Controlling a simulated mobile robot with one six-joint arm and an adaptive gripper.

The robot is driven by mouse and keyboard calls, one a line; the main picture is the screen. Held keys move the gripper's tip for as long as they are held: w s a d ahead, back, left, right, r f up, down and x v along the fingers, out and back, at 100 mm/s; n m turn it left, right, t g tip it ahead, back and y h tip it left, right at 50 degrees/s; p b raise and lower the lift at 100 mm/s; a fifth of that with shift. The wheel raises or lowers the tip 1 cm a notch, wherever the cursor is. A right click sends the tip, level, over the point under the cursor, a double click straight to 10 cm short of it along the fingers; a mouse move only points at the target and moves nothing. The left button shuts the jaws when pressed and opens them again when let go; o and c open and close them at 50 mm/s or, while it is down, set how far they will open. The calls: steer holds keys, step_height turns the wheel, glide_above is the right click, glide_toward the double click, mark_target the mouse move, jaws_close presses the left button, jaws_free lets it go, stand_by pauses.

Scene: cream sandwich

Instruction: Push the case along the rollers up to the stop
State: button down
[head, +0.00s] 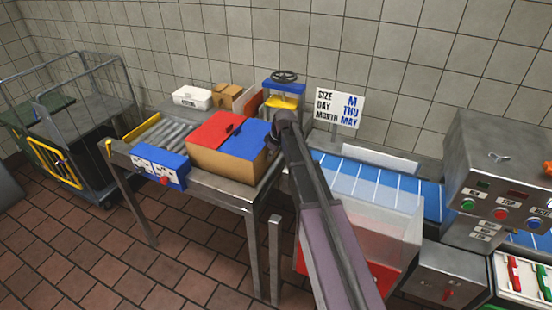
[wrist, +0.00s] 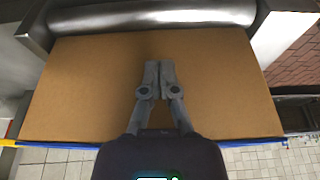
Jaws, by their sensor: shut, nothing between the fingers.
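The case (head: 222,158) is a cardboard box with one red and one blue top flap. It sits on the right part of the metal rollers (head: 165,137) in the head view. A yellow bar (head: 142,126) stands across the left end of the rollers, with bare rollers between it and the case. My gripper (head: 271,150) is at the case's right side. In the wrist view the case's plain brown face (wrist: 90,85) fills most of the picture behind my gripper (wrist: 158,66), whose fingers are shut and empty. I cannot tell whether the fingertips touch the cardboard.
A blue control box (head: 158,167) is on the table's front edge. A white box (head: 192,97), a small brown carton (head: 228,95) and a blue-yellow device with a handwheel (head: 284,90) stand behind. A blue belt (head: 372,180) lies right, and a trolley (head: 85,115) left.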

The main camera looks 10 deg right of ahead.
steer(key=shift+a, duration=0.1)
stand_by(0.3)
steer(key=w+a, duration=0.7)
steer(key=a, duration=0.3)
steer(key=w+a, duration=0.8)
steer(key=a, duration=0.2)
steer(key=w+a, duration=0.8)
steer(key=a, duration=0.3)
steer(key=shift+w+a, duration=0.1)
steer(key=shift+a, duration=0.25)
steer(key=shift+d, duration=0.15)
